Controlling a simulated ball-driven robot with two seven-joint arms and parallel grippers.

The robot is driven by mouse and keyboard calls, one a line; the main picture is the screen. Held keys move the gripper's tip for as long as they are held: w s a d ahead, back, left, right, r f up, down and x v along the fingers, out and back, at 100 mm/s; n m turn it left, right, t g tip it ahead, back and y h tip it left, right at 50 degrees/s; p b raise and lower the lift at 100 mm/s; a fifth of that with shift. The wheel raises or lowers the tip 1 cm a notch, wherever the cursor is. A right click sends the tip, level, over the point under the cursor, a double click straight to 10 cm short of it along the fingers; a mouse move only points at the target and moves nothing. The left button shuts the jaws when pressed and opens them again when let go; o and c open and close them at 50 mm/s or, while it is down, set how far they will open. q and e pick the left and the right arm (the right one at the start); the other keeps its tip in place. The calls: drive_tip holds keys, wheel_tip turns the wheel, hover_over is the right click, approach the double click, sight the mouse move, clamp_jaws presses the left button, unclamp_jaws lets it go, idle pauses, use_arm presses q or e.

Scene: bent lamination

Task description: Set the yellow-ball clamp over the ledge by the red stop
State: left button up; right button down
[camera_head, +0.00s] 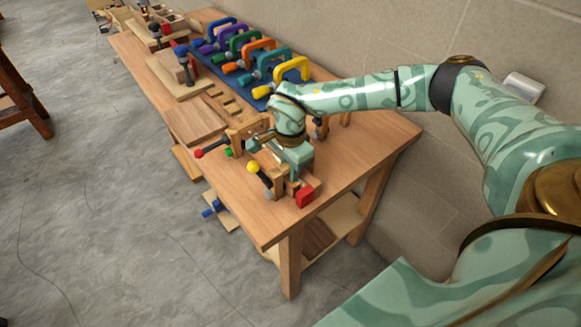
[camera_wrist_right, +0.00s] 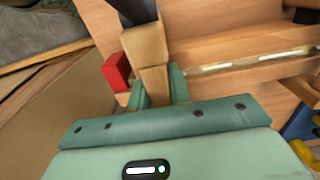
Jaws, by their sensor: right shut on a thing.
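The yellow-ball clamp (camera_head: 253,167) is at the front of the workbench in the head view, with a dark handle behind its yellow ball. My right gripper (camera_head: 296,175) is above the bench's near end, shut on the clamp's wooden part. In the right wrist view my gripper's green fingers (camera_wrist_right: 160,88) are on either side of that wooden part (camera_wrist_right: 146,44). The red stop (camera_head: 304,197) is just right of the clamp; it also shows beside it in the wrist view (camera_wrist_right: 116,72). The ledge's contact with the clamp is hidden. My left gripper is out of view.
Clamps with a red ball (camera_head: 198,153) and a green ball (camera_head: 228,152) are to the left. A row of coloured C-clamps (camera_head: 240,45) stands along the wall side. A wooden board (camera_head: 194,121) lies on the bench (camera_head: 350,151). The bench's right corner is clear.

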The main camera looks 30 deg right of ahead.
drive_tip(key=shift+s+f, duration=0.1)
drive_tip(key=shift+f, duration=0.05)
drive_tip(key=c, duration=1.2)
unclamp_jaws()
drive_tip(key=shift+f, duration=0.1)
drive_tip(key=shift+s, duration=0.1)
wheel_tip(320, 180, up, 17)
drive_tip(key=p, duration=0.3)
drive_tip(key=shift+w, duration=0.25)
